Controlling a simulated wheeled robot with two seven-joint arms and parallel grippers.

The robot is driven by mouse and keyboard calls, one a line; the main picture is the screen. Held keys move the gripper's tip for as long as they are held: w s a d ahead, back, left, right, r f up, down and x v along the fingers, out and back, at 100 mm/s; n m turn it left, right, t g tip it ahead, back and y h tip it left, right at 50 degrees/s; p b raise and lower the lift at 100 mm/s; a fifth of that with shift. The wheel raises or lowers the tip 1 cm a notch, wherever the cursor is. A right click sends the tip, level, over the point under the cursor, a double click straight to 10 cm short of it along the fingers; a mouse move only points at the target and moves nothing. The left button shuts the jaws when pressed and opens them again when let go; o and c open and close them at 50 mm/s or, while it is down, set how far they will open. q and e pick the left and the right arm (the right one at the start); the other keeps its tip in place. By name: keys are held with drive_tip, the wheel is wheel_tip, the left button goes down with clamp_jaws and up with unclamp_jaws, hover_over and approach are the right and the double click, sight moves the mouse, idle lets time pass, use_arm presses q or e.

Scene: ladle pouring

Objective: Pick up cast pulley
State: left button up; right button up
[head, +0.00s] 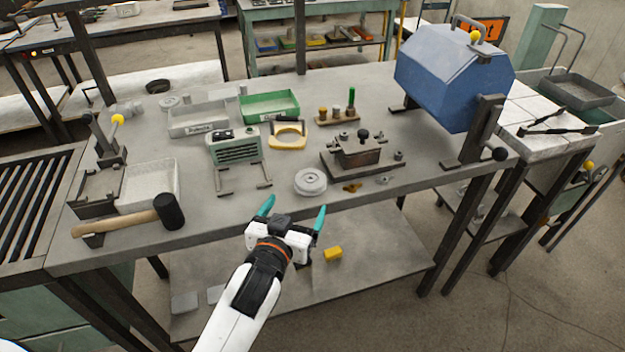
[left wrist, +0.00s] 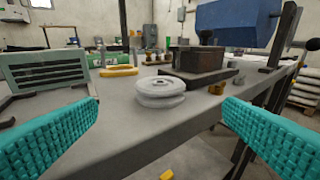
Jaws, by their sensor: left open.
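The cast pulley (head: 311,182) is a light grey, round grooved disc lying flat near the front edge of the workbench. In the left wrist view the pulley (left wrist: 160,91) sits ahead, between my two teal fingers and beyond their tips. My left gripper (head: 292,212) is open and empty, just off the bench's front edge, short of the pulley and a little to its left. The left gripper's fingers (left wrist: 160,120) are spread wide at both sides of the left wrist view. My right gripper does not show.
Behind the pulley stands a dark metal block on a plate (head: 362,160), with small brass parts (head: 352,187) beside it. A green-grey vented box (head: 236,147) stands to the left, with a mallet (head: 140,217) farther left. A blue drum (head: 452,75) is at right.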

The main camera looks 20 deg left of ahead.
sight(306, 187)
use_arm(q)
drive_tip(key=w, duration=0.4)
drive_tip(key=shift+w+f, duration=0.15)
drive_tip(key=shift+f, duration=0.1)
drive_tip(key=w, duration=0.2)
drive_tip(key=w+f, duration=0.1)
drive_tip(key=w, duration=0.2)
drive_tip(key=shift+w, duration=0.1)
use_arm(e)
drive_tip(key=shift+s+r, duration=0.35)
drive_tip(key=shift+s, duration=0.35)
use_arm(q)
drive_tip(key=c, duration=1.1)
drive_tip(key=shift+r, duration=0.1)
drive_tip(key=shift+c, duration=0.3)
